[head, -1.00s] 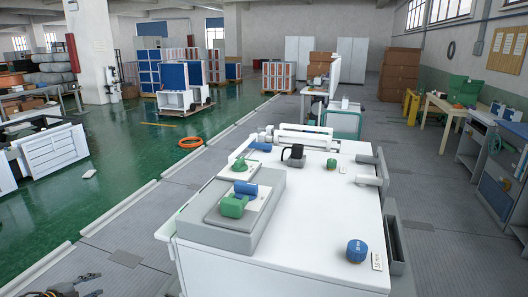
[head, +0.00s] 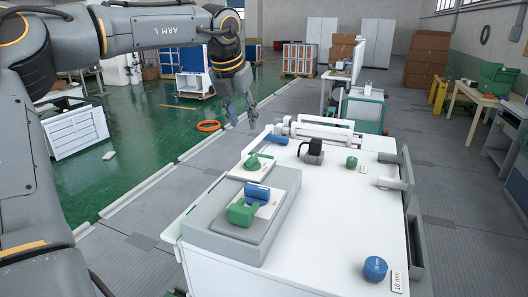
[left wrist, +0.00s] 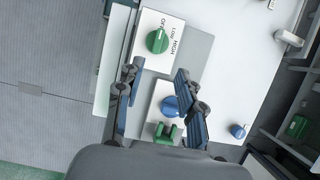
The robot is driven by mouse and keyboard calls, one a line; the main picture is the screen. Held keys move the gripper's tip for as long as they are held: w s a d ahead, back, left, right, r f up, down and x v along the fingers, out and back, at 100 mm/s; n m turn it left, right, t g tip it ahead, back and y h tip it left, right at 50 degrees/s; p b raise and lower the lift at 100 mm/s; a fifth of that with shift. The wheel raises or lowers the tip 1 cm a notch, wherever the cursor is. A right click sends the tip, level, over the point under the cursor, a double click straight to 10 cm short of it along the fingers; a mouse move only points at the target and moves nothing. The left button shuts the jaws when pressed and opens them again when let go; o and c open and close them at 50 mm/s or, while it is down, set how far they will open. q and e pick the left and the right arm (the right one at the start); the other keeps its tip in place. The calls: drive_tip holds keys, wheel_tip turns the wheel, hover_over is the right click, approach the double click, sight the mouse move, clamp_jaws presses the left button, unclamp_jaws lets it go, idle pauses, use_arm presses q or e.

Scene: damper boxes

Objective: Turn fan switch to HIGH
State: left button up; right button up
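The fan switch is a green round knob (left wrist: 157,40) on a white plate (left wrist: 182,52) marked OFF, LOW and HIGH in the left wrist view. Its pale mark appears to face the OFF side. In the head view the green knob (head: 260,162) sits at the far left of the white bench top (head: 322,215). My left gripper (head: 243,112) hangs above and beyond the bench's far left corner, apart from the knob. In the left wrist view its two fingers (left wrist: 156,75) are spread with nothing between the tips, and the knob lies ahead of them. My right gripper is out of view.
A grey block (head: 215,240) near the switch carries a green part (head: 240,214) and a blue cylinder (head: 257,192). A black part (head: 312,151), a small green knob (head: 352,162) and a blue knob (head: 375,268) stand on the bench. The bench's middle is clear.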

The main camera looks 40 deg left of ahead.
sight(252, 157)
use_arm(q)
drive_tip(key=p+x, duration=0.4)
drive_tip(key=x, duration=0.9)
drive_tip(key=shift+w+a+f+p, duration=0.1)
drive_tip(key=shift+a+f+p, duration=0.1)
drive_tip(key=shift+f+p, duration=0.15)
drive_tip(key=shift+r, duration=0.1)
clamp_jaws()
